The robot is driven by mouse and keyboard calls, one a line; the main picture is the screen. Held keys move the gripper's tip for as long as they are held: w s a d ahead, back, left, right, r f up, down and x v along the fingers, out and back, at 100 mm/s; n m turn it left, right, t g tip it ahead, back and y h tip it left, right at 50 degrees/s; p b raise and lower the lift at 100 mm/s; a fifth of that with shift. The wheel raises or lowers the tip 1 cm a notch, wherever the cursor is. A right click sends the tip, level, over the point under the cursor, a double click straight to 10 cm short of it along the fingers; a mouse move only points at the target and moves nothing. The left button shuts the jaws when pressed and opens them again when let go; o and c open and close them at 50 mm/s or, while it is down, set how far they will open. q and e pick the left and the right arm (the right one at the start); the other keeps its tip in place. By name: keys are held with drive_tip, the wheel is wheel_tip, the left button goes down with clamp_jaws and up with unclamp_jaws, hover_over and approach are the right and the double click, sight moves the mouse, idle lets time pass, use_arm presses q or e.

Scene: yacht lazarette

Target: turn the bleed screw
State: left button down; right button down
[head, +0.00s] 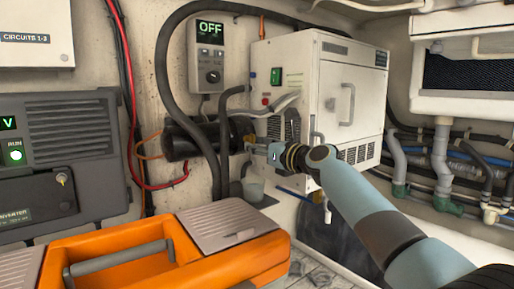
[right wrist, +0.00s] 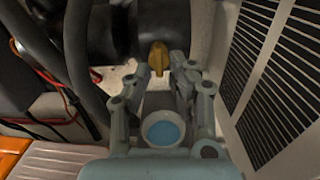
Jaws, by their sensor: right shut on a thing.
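The bleed screw is a brass-yellow wing-shaped knob (right wrist: 158,57) on the end of a black cylinder (right wrist: 112,30), seen in the right wrist view. In the head view the black cylinder (head: 188,140) lies level against the wall, and the small screw (head: 249,141) shows at its right end. My right gripper (head: 258,146) reaches it from the right. Its two fingers (right wrist: 158,76) are shut on the screw, one on each side. The exact contact is hard to see. My left gripper is not in view.
A white louvred cabinet (head: 346,98) stands close behind my right arm. A small grey cup (head: 253,188) sits below the screw. A control box (head: 208,62) reading OFF hangs above, with thick dark hoses around it. An orange toolbox (head: 190,262) fills the front left.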

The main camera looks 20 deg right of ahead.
drive_tip(key=c, duration=1.3)
unclamp_jaws()
drive_tip(key=shift+s, duration=0.1)
drive_tip(key=v, duration=1.2)
